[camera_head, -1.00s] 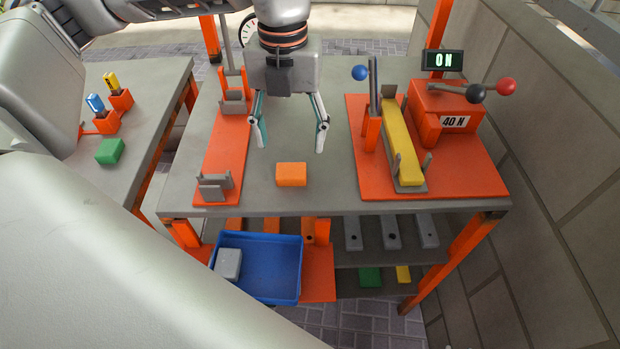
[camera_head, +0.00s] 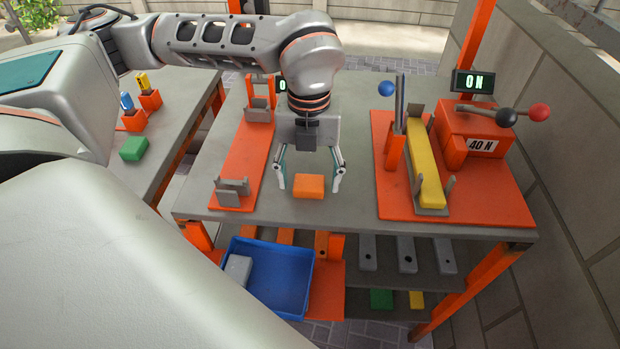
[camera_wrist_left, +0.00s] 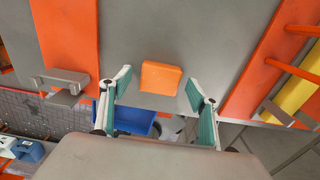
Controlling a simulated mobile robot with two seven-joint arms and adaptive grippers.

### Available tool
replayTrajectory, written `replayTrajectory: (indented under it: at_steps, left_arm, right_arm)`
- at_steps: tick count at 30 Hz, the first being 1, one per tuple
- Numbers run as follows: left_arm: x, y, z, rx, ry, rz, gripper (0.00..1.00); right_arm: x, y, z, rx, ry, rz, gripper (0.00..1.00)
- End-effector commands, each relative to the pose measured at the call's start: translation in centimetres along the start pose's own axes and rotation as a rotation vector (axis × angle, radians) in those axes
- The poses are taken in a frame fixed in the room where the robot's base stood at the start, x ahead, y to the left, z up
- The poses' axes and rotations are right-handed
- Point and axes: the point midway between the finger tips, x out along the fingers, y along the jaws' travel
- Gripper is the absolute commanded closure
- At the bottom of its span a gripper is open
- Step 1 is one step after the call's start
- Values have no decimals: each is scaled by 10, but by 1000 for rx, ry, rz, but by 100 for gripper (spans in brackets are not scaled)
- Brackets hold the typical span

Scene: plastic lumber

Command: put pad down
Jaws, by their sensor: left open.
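An orange pad (camera_head: 309,187) lies flat on the grey workbench (camera_head: 330,208), near its front edge. My left gripper (camera_head: 309,190) is open above the bench, with one finger on each side of the pad in the head view. In the left wrist view the pad (camera_wrist_left: 161,77) shows beyond and between the open fingertips (camera_wrist_left: 157,88), with clear gaps on both sides and nothing held. I cannot tell the exact height of the fingers over the bench. My right gripper is not in view.
An orange fixture plate (camera_head: 247,160) with grey brackets lies left of the gripper. At right, an orange base (camera_head: 490,200) carries a yellow bar (camera_head: 426,165) and a "40 N" box (camera_head: 470,132). A blue bin (camera_head: 268,278) sits below. A green block (camera_head: 134,148) rests on the left table.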

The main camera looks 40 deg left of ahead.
Motion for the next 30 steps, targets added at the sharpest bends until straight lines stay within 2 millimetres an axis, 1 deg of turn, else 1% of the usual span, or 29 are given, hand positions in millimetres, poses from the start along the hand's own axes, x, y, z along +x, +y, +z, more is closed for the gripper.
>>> replayTrajectory:
  at_steps: [5,6,8,9,10,13,14,20,23,26,30]
  left_arm:
    - [-1,0,0,0,-1,-1,39]
    - [-1,0,0,0,-1,-1,49]
    - [-1,0,0,0,-1,-1,65]
    - [-1,0,0,0,-1,-1,75]
    - [-1,0,0,0,-1,-1,80]
    - [-1,0,0,0,-1,-1,80]
    - [-1,0,0,0,-1,-1,84]
    - [-2,0,0,0,-1,-1,84]
    - [-6,0,1,0,-3,-2,84]
    - [-15,-1,1,0,-4,-4,84]
    - [-36,-1,1,-1,-5,-5,84]
  right_arm:
    - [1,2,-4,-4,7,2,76]
    - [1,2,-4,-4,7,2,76]
    - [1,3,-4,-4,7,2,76]
    - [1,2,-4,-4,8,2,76]
    - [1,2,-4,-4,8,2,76]
    - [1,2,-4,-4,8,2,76]
    - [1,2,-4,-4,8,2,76]
    - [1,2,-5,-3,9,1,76]
    - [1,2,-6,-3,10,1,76]
    - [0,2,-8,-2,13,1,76]
    - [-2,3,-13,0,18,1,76]
